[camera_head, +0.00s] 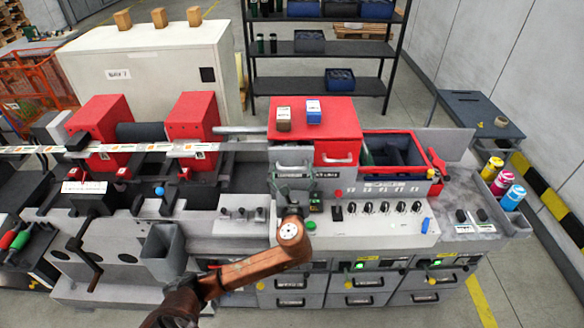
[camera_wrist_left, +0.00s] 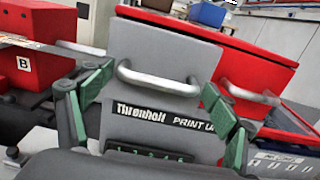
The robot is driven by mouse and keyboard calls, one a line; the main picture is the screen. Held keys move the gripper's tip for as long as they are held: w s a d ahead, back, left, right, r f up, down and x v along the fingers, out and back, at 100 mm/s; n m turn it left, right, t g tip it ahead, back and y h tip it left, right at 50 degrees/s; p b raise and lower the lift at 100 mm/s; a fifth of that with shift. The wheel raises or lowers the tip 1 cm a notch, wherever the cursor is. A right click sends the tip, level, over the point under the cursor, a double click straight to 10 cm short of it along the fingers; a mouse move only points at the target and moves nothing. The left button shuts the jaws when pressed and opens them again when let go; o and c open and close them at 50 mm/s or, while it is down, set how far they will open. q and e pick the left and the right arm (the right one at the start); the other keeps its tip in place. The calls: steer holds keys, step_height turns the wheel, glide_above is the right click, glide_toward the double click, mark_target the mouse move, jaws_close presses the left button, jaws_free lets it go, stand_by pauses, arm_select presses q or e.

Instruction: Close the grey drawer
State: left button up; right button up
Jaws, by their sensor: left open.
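The grey drawer (camera_head: 292,157) is in the left half of the red-topped cabinet (camera_head: 340,120), beside a red drawer (camera_head: 337,152). In the left wrist view the grey drawer front (camera_wrist_left: 165,45) is large and close, with a silver bar handle (camera_wrist_left: 158,82). How far it stands out is hard to tell. My left gripper (camera_head: 294,187) is in front of and just below it in the head view. In the left wrist view the green-padded fingers (camera_wrist_left: 157,88) are spread apart, one near each end of the handle, with nothing between them gripped. My right gripper is not in view.
A control panel with black knobs (camera_head: 384,207) lies right of my left gripper. A red-edged bin (camera_head: 395,155) stands right of the cabinet. Two small boxes, one brown (camera_head: 283,118) and one blue (camera_head: 314,111), sit on the red top. A grey hopper (camera_head: 165,250) is left of my arm.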

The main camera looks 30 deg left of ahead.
arm_select(q)
steer(key=shift+w+a, duration=0.15)
steer(key=shift+w, duration=0.2)
steer(key=shift+c, duration=0.4)
